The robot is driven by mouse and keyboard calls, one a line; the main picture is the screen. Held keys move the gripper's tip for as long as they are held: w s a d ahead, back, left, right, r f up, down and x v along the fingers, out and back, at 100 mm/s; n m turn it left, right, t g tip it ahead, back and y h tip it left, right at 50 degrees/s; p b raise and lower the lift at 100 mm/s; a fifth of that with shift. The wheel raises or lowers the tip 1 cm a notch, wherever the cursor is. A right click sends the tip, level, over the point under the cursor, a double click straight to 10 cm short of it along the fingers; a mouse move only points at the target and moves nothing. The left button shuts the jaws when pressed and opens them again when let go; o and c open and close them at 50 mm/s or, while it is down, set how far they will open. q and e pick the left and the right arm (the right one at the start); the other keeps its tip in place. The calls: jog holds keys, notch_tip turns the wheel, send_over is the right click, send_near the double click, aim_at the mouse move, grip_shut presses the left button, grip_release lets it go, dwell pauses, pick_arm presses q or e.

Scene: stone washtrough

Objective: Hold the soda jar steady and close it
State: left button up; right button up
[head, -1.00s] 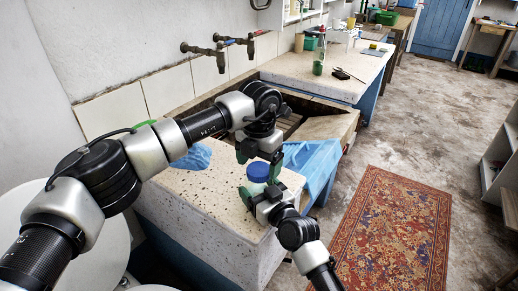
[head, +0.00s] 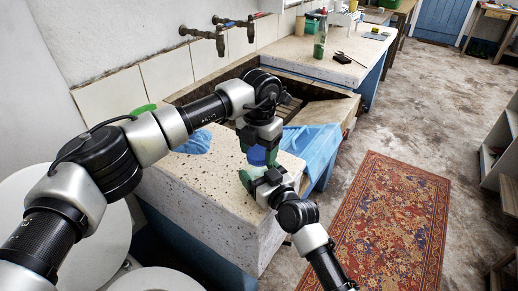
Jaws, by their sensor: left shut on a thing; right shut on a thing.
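The soda jar (head: 257,170) stands on the speckled stone slab near its right end. Its blue lid (head: 257,156) is on top of it, but I cannot tell how tightly it sits. My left gripper (head: 260,149) reaches down from above and is shut on the blue lid, with green fingertips on either side. My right gripper (head: 254,177) comes in low from the right and is shut on the jar's body. The fingers hide most of the jar.
The stone slab (head: 195,185) is clear to the left of the jar. A blue cloth (head: 315,150) hangs over the trough edge behind it, and another blue cloth (head: 196,143) lies behind left. Taps (head: 217,40) are on the wall. A green bottle (head: 319,48) stands on the far counter.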

pick_arm(q)
jog(key=o, duration=1.1)
jog(key=shift+r, duration=0.1)
notch_tip(320, 180, up, 12)
jog(key=shift+f, duration=0.1)
pick_arm(e)
jog(key=o, duration=1.7)
jog(key=shift+s, duration=0.1)
jog(key=v, duration=1)
jog(key=shift+s+d, duration=0.15)
jog(key=shift+s, duration=0.1)
